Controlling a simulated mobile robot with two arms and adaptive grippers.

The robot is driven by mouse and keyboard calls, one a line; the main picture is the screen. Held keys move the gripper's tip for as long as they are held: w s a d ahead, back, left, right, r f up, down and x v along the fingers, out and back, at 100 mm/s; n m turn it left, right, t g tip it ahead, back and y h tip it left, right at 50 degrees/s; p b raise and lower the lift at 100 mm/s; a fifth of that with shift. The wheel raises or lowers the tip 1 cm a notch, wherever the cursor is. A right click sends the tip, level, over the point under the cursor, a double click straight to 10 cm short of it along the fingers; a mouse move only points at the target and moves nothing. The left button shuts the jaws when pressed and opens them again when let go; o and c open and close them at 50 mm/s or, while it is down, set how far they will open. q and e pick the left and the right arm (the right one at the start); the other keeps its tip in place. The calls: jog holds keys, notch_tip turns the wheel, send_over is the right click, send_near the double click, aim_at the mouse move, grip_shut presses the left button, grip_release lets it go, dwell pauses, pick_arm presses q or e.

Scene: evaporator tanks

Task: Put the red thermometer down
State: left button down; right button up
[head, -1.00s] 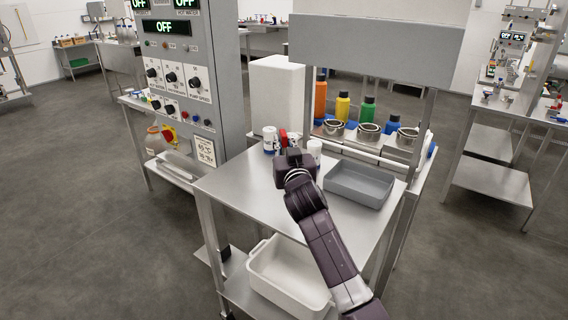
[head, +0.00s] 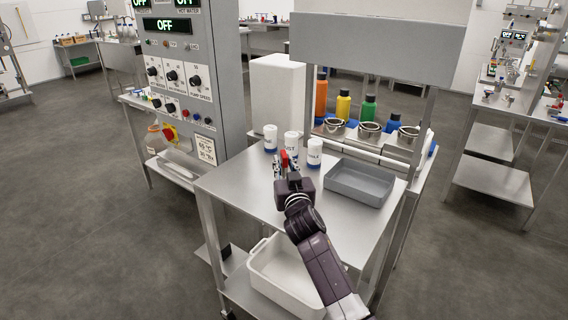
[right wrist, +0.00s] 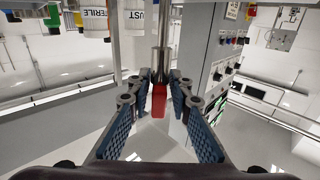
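The red thermometer (head: 284,158) is at my right gripper (head: 283,167), over the left middle part of the steel table (head: 235,180) in the head view. In the right wrist view its red head (right wrist: 159,101) and metal stem (right wrist: 160,35) are between the blue-padded fingertips of my right gripper (right wrist: 160,84), which look shut on it. The stem runs out of that picture at the top. I cannot tell whether the thermometer touches the table. My left gripper is not in view.
Three white canisters, left (head: 270,138), middle (head: 291,143) and right (head: 314,153), stand just behind the gripper. A grey tray (head: 361,182) lies to the right. The control panel (head: 192,75) stands to the left. The table's left front is clear.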

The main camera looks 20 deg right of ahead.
jog(key=shift+o, duration=1)
jog(key=shift+r, duration=0.15)
jog(key=shift+s+a, duration=0.1)
jog(key=shift+s, duration=0.55)
jog(key=s+a+b, duration=0.1)
jog(key=s, duration=0.9)
jog(key=shift+s+a, duration=0.15)
jog(key=shift+s, duration=0.15)
